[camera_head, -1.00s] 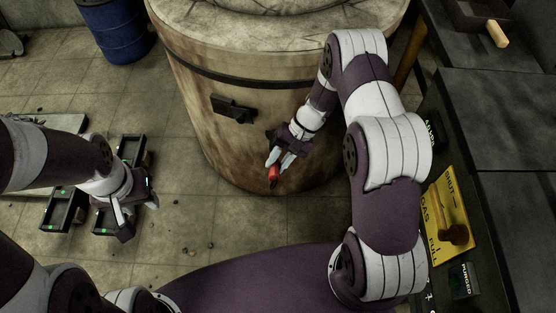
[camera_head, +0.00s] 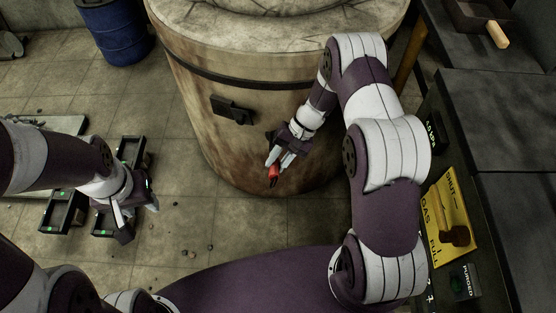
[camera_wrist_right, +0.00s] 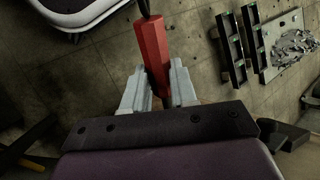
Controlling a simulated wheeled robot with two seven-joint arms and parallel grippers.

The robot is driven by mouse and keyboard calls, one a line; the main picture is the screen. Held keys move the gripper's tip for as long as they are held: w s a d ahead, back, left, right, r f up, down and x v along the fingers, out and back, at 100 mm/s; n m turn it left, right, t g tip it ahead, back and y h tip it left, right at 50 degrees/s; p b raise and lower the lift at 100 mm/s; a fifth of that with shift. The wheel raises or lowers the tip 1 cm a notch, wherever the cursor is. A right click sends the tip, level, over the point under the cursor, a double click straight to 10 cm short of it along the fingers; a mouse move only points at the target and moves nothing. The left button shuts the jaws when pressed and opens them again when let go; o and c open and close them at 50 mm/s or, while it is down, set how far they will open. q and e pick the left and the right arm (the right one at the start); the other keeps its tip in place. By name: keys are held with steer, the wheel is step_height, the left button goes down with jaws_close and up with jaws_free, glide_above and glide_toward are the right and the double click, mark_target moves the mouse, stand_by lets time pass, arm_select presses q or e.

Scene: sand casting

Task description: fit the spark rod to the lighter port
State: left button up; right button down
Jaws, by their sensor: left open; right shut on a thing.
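The spark rod has a red handle (camera_head: 274,172) and a dark tip. My right gripper (camera_head: 278,159) is shut on the red handle, in front of the furnace's lower wall. In the right wrist view the red handle (camera_wrist_right: 151,47) stands between the two pale fingers (camera_wrist_right: 158,88), and the dark rod runs off the top edge. My left gripper (camera_head: 138,208) is open and empty, over the dark trays at the left. A dark fitting (camera_head: 233,110) sticks out of the furnace wall, up and left of the right gripper; I cannot tell whether it is the lighter port.
The round furnace (camera_head: 215,155) fills the upper middle. Dark trays (camera_head: 65,211) with green lights lie on the floor at left. A blue drum (camera_head: 115,32) stands behind. A dark bench with a yellow gas sign (camera_head: 446,203) borders the right. Floor below the furnace is open.

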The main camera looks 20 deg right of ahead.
steer(key=c, duration=0.8)
jaws_free()
steer(key=shift+r, duration=0.1)
steer(key=p+v, duration=1.2)
steer(key=shift+d, duration=0.3)
steer(key=shift+w+r, duration=0.1)
steer(key=shift+w, duration=0.05)
